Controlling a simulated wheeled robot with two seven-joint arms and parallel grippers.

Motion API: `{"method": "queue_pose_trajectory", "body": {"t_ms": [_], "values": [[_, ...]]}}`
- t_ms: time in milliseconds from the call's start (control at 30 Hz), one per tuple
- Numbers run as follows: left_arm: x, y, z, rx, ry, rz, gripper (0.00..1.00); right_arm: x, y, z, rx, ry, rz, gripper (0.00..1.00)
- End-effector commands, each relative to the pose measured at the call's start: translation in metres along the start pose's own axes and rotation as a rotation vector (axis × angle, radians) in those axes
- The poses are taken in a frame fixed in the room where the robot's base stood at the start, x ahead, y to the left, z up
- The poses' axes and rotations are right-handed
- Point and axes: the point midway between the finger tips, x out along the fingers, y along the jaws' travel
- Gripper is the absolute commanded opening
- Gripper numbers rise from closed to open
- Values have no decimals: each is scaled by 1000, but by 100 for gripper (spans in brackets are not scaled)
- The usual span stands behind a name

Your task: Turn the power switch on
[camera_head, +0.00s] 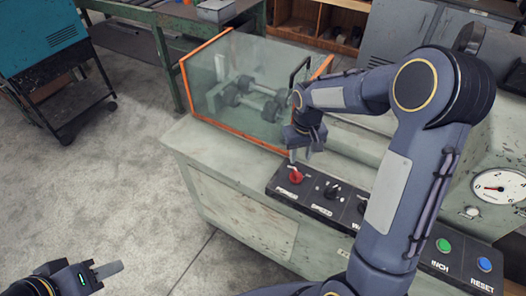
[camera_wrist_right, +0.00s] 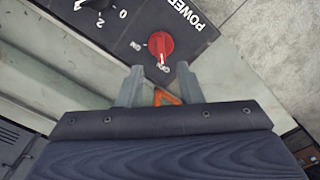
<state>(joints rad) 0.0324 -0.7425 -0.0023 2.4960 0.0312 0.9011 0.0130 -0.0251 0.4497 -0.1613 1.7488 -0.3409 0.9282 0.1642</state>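The power switch is a red rotary knob (camera_head: 295,176) at the left end of the black control panel; it also shows in the right wrist view (camera_wrist_right: 160,46), beside the word POWER. A light mark on the knob points toward the lower lettering, which is too small to read surely. My right gripper (camera_head: 302,155) is just above the knob. In the right wrist view its two fingers (camera_wrist_right: 159,70) are apart with nothing between them, and the knob lies just beyond their tips. My left gripper (camera_head: 108,269) is at the lower left, away from the panel, its opening unclear.
A black selector knob (camera_head: 332,190) sits beside the power switch. Green (camera_head: 443,245) and blue (camera_head: 484,264) buttons are further right, below a round gauge (camera_head: 499,187). A glass guard with orange edges (camera_head: 205,48) stands behind the panel. Open floor lies left.

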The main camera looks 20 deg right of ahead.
Motion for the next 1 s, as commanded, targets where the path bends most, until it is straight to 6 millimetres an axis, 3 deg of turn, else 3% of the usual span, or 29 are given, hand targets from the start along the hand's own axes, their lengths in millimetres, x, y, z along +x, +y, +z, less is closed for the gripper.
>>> {"method": "queue_pose_trajectory", "body": {"t_ms": [533, 933, 1000], "values": [[-7, 3, -3, 0, 0, 0, 36, 72, 1, -1, -2, -9, 6, 33], [-7, 3, -4, 0, 0, 0, 36, 81, 1, -2, -2, -5, 4, 33], [-7, 3, -4, 0, 0, 0, 36, 81, 1, -2, -2, -5, 4, 24]]}}
